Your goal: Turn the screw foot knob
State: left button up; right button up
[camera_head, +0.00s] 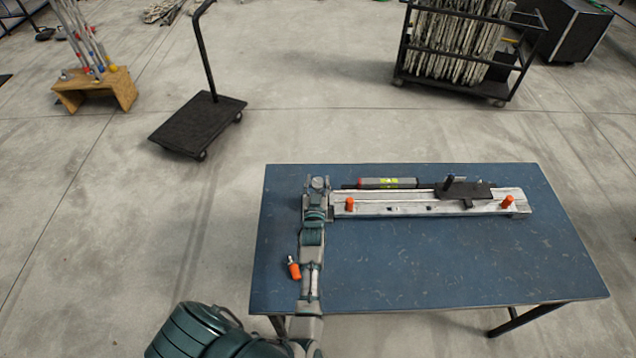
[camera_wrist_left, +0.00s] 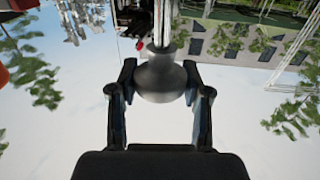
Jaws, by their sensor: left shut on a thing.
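A grey metal screw foot knob (camera_wrist_left: 160,80), with a flared round body and a thin stem, fills the space between my left gripper's fingers in the left wrist view. My left gripper (camera_head: 318,185) is shut on it, with one black finger on each side. In the head view the gripper is at the left end of a long pale metal rail (camera_head: 390,208) on the table, and the knob cannot be made out there. My right gripper is in neither view.
The blue table (camera_head: 420,265) is clear at the front right. The rail carries two orange knobs (camera_head: 350,204) and a black plate (camera_head: 465,191). A grey cylinder (camera_head: 390,183) lies behind it. An orange-handled piece (camera_head: 293,268) lies beside my left arm. Carts stand on the floor behind.

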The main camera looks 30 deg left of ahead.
aim_at(318, 182)
pick_arm(q)
jog(key=shift+r, duration=0.3)
jog(key=o, duration=1.1)
jog(key=shift+c, duration=0.2)
jog(key=shift+o, duration=0.6)
jog(key=shift+f, duration=0.15)
notch_tip(318, 182, up, 10)
jog(key=shift+w+d+f, duration=0.1)
